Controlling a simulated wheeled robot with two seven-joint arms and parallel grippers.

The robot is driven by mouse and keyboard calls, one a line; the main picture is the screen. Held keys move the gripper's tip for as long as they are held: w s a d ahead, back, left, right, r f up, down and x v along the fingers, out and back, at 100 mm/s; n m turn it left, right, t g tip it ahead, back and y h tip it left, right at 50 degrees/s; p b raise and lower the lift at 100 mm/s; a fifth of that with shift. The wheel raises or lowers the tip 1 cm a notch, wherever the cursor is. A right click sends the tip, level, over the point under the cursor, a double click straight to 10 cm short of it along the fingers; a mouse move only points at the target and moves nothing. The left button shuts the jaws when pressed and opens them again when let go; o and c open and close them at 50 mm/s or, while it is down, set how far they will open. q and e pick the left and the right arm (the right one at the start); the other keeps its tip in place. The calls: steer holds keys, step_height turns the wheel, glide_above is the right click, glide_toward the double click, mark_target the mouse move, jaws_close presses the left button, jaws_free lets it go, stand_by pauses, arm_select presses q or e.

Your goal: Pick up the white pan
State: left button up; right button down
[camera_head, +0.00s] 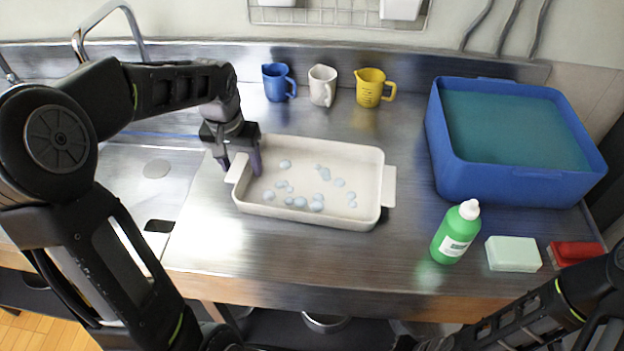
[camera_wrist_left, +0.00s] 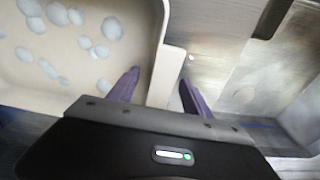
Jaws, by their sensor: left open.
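The white pan (camera_head: 371,213) is a rectangular dish with a tab handle at each short end. It lies on the metal counter with several pale blue blobs inside. My left gripper (camera_head: 241,168) is at the pan's left end, pointing down, with its jaws open. In the left wrist view, the open purple fingers of the left gripper (camera_wrist_left: 158,88) stand on either side of the pan's end wall and handle (camera_wrist_left: 166,75), one finger inside the pan and one outside. I cannot tell whether they touch it. The right gripper is not in view.
A blue basin of teal liquid (camera_head: 470,160) stands at the right. A green bottle (camera_head: 452,240), a pale sponge (camera_head: 513,254) and a red block (camera_head: 574,252) are in front of it. Blue (camera_head: 275,84), white (camera_head: 321,87) and yellow (camera_head: 369,89) cups line the back.

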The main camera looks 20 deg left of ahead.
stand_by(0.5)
arm_select(q)
jaws_close()
stand_by(0.4)
stand_by(0.4)
